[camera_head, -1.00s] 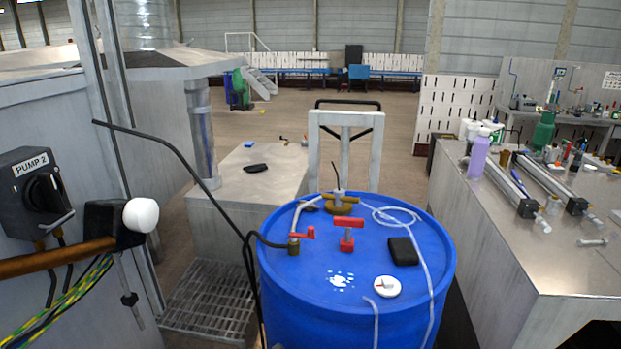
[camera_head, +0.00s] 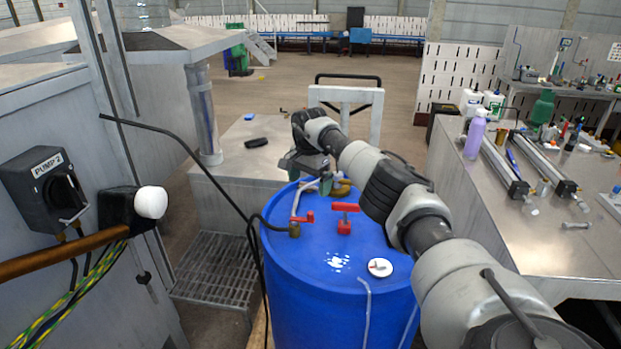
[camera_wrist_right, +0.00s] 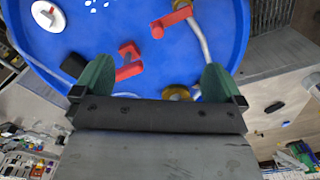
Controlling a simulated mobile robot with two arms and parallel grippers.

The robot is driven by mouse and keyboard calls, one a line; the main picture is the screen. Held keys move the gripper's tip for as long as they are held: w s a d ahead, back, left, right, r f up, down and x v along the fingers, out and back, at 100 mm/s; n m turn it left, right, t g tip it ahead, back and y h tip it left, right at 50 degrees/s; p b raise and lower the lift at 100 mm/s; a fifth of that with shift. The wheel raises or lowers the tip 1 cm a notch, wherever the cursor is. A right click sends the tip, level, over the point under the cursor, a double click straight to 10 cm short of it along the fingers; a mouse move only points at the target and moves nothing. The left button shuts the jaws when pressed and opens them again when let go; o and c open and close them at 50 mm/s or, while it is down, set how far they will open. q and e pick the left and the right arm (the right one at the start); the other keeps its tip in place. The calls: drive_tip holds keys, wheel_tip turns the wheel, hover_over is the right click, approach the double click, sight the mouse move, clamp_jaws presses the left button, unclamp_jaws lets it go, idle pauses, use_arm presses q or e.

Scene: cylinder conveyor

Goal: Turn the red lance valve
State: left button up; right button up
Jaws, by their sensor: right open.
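A blue drum (camera_head: 320,275) carries two red handles; I cannot tell for certain which is the lance valve. One is a red lever (camera_head: 304,219) on a brass fitting with a black hose, left on the lid. The other is a red T-shaped handle (camera_head: 345,208) on a red base, near the lid's middle. In the right wrist view the lever (camera_wrist_right: 172,19) is at the top and the T-shaped handle (camera_wrist_right: 129,65) lies lower left. My right gripper (camera_wrist_right: 155,80) is open and empty, its green fingers apart above the drum's far side. My left gripper is out of view.
A brass fitting (camera_head: 341,188) with a pale hose stands at the lid's far side, partly behind my right gripper. A white cap (camera_head: 380,268) lies on the lid. A steel bench (camera_head: 540,222) is at right; a pump switch box (camera_head: 42,190) is at left.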

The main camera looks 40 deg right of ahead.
sight(311, 213)
drive_tip(key=shift+s+d+f+b, duration=0.1)
drive_tip(key=shift+d+f+b, duration=0.1)
drive_tip(key=shift+f+b, duration=0.25)
wheel_tip(311, 213, down, 10)
drive_tip(key=b, duration=0.7)
drive_tip(key=shift+r, duration=0.1)
clamp_jaws()
drive_tip(key=c, duration=1.6)
unclamp_jaws()
drive_tip(key=shift+c, duration=0.3)
